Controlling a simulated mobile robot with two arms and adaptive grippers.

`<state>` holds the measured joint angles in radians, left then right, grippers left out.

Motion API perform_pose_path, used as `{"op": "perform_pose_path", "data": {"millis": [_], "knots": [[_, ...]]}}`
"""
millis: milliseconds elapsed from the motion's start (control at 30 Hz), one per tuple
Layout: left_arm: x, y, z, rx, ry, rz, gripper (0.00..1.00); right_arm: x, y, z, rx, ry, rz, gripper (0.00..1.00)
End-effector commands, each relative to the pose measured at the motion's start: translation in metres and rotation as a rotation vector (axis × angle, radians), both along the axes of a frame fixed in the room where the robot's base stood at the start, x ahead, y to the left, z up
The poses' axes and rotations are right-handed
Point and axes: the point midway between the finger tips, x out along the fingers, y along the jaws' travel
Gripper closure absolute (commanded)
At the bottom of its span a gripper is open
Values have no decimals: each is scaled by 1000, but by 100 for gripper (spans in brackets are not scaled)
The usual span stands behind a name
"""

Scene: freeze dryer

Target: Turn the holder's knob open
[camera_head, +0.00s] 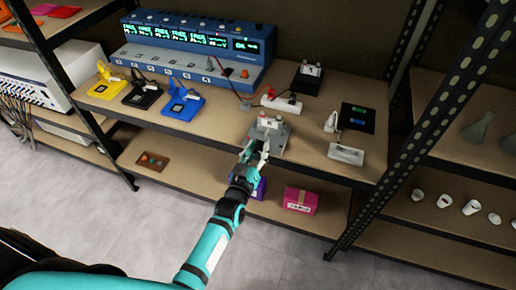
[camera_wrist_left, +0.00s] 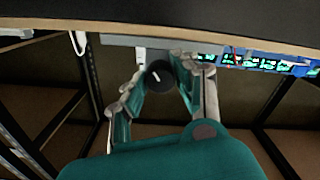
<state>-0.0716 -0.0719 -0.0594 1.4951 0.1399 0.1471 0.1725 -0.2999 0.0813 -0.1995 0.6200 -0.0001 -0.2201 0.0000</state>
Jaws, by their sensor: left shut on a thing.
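The holder (camera_head: 268,133) is a grey block with light and reddish parts on top, near the front edge of the middle shelf. In the head view the gripper hides the knob. My right gripper is in neither view.
A blue multi-channel device (camera_head: 195,48) stands behind. Yellow, black and blue modules (camera_head: 178,104) lie to the left, and a black pad (camera_head: 357,118) lies to the right. A pink box (camera_head: 300,200) sits on the lower shelf. A perforated post (camera_head: 425,135) rises at right.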

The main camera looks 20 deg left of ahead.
Motion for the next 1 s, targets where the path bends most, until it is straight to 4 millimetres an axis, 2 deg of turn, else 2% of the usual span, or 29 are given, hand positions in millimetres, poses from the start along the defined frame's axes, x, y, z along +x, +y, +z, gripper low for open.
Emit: {"op": "perform_pose_path", "data": {"millis": [433,1000], "knots": [[-1,0,-3,-424,20,0,100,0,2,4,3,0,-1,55],[-1,-1,-4,-966,40,1,100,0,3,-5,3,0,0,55]]}}
